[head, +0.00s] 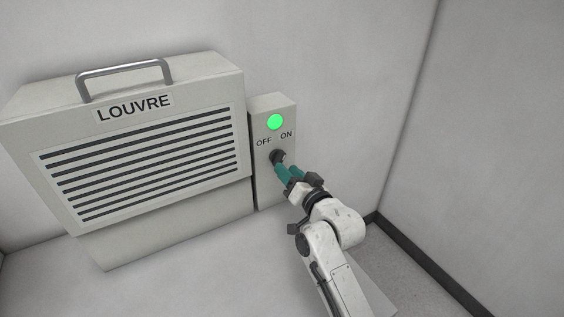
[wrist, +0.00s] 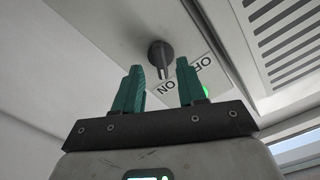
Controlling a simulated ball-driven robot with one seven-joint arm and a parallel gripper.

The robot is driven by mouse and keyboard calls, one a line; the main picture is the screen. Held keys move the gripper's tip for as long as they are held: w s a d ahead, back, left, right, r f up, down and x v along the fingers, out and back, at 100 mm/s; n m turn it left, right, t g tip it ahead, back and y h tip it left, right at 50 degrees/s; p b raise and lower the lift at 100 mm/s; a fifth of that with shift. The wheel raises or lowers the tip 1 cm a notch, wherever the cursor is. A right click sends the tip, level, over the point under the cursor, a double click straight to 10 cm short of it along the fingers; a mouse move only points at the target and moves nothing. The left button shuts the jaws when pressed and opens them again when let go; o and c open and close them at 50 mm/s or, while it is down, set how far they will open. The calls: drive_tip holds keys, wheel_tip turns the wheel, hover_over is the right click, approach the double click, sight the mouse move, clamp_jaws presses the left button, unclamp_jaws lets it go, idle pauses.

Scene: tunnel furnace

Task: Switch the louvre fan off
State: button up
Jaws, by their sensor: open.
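The louvre fan (head: 150,195) is a pale box on the wall, labelled LOUVRE, with dark slats and a top handle. Its switch box (head: 263,185) stands at its right, marked OFF on the left and ON on the right, with a lit green lamp (head: 275,122). A dark switch knob (head: 277,156) sits below the labels; it also shows in the wrist view (wrist: 160,55). My gripper (head: 282,167) has teal fingers and is at the knob in the head view. In the wrist view the fingers (wrist: 161,72) are open, with the knob beyond the gap between them. Contact cannot be told.
Bare white walls meet in a corner at the right, with dark skirting (head: 420,262) along the floor. The fan's metal handle (head: 124,72) stands up from its top at the left. The wall right of the switch box is clear.

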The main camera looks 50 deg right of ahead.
sight(278, 159)
drive_tip(key=shift+x, duration=1.8)
drive_tip(key=shift+c, duration=0.2)
clamp_jaws()
